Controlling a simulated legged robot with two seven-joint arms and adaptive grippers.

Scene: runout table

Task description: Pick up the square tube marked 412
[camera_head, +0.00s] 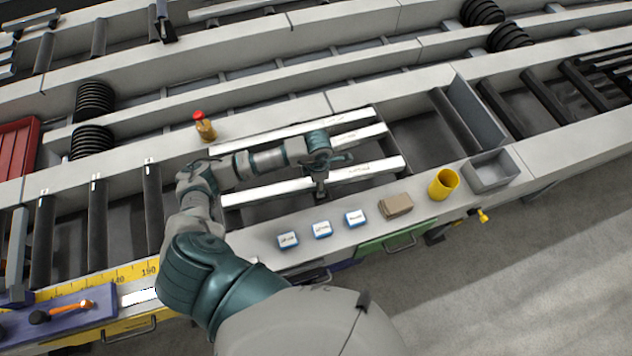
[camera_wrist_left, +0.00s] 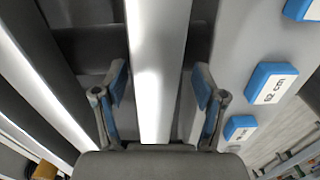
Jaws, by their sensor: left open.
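Three pale square tubes lie side by side in the runout table: the far one (camera_head: 350,120), the middle one (camera_head: 365,138) and the near one (camera_head: 262,192). Their small markings are too small to read, so I cannot tell which is 412. My left gripper (camera_head: 328,176) is over the near tube. In the left wrist view the open left gripper (camera_wrist_left: 158,82) has one finger on each side of this tube (camera_wrist_left: 156,45), with a gap at both sides. My right gripper is not in view.
Three blue-and-white label blocks (camera_head: 322,229) stand on the front ledge; one in the wrist view (camera_wrist_left: 273,83) reads 62 cm. Beside them are a brown block (camera_head: 396,205), a yellow cup (camera_head: 443,184) and a grey bin (camera_head: 491,170). A brass bottle with a red top (camera_head: 205,128) stands behind the tubes.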

